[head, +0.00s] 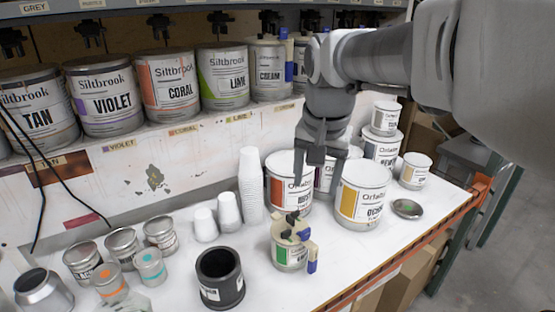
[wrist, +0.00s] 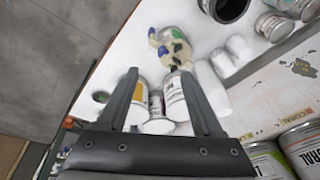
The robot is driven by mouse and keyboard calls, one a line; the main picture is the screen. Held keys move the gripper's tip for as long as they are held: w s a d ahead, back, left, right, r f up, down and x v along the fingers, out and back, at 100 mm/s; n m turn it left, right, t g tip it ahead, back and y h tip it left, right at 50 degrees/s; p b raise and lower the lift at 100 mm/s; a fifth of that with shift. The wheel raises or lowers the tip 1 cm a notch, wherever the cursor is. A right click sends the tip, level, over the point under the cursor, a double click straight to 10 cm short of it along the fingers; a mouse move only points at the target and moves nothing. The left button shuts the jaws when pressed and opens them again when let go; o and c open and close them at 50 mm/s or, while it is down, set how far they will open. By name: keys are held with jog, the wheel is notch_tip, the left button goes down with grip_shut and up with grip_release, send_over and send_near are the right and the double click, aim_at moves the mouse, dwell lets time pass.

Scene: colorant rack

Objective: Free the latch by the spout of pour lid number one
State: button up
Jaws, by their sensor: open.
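A small can with a green label (head: 290,255) stands on the white bench. It wears a cream pour lid (head: 291,228) with black knobs and blue parts. A blue latch piece (head: 312,266) hangs at its right side. The lid (wrist: 174,50) also shows in the wrist view, beyond the fingertips, with a blue piece (wrist: 163,51) on its left. No number is readable on it, and which blue piece is by the spout is unclear. My gripper (head: 316,172) is open and empty, above and behind the lid, apart from it. Its fingers (wrist: 158,73) are spread in the wrist view.
Large Orfalto-type cans, including an ochre-label one (head: 361,196), stand behind and right. Stacked white cups (head: 250,185) and a black container (head: 220,278) stand left. A Cream can (head: 268,72) on the shelf has blue parts too.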

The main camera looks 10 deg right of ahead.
jog(key=shift+s+f+n+t, duration=0.15)
jog(key=shift+s+n, duration=0.1)
jog(key=shift+s, duration=0.65)
jog(key=shift+s+f+n+t, duration=0.15)
jog(key=shift+s+n, duration=0.1)
jog(key=shift+s, duration=0.6)
jog(key=s+f+n+t, duration=0.2)
jog(key=s+f+n, duration=0.2)
jog(key=s, duration=0.8)
jog(key=shift+f+n, duration=0.3)
jog(key=shift+n, duration=0.1)
